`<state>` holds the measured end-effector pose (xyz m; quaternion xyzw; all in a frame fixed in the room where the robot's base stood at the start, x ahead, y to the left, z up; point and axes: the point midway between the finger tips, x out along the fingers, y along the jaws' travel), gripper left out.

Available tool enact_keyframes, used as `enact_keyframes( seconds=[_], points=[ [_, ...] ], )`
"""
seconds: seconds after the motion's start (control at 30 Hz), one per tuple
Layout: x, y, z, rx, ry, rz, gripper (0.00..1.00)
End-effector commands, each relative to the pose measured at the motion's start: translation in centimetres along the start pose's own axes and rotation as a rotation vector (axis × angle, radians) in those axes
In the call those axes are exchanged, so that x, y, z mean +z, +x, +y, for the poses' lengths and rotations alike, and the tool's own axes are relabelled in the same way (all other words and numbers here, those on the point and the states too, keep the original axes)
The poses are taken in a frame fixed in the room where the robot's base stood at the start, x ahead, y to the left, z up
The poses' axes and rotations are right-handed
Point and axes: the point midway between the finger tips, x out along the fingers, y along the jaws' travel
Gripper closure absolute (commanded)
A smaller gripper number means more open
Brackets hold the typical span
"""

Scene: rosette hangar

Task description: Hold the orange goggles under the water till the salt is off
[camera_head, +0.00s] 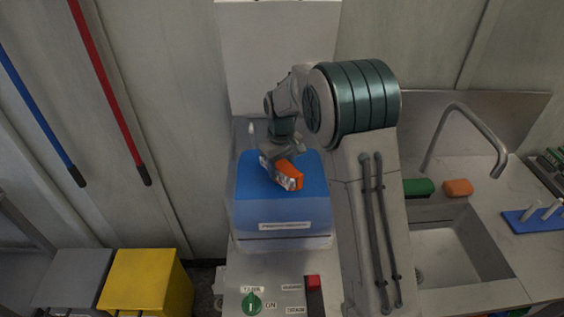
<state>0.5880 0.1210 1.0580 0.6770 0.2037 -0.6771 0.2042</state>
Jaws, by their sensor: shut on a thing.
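My gripper (273,157) is shut on the orange goggles (289,174), which show an orange side and a pale, whitish face. It holds them over a blue-topped box (254,205); I cannot tell whether they touch its top. My arm partly hides where the jaws meet the goggles. To the right is a steel sink (455,255) with a curved grey tap (468,112) over it. I see no water stream at the spout. My arm covers the sink's left part.
A green block (418,187) and an orange block (458,187) lie behind the sink. A blue rack (535,219) with white pegs stands at right. In front of the box are a green knob (251,303) marked ON and a red-topped lever (313,283). Yellow (146,280) and grey bins stand left.

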Motion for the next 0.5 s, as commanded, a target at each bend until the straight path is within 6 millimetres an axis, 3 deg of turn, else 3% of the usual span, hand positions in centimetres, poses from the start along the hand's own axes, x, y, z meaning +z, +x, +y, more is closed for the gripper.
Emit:
enact_keyframes(
  seconds=[0.03, 0.5],
  points=[
    [0.0, 1.1, 0.0, 0.000, 0.000, 0.000, 0.75],
    [0.1, 6.7, 0.0, -0.001, 0.001, -0.002, 0.75]
  ],
)
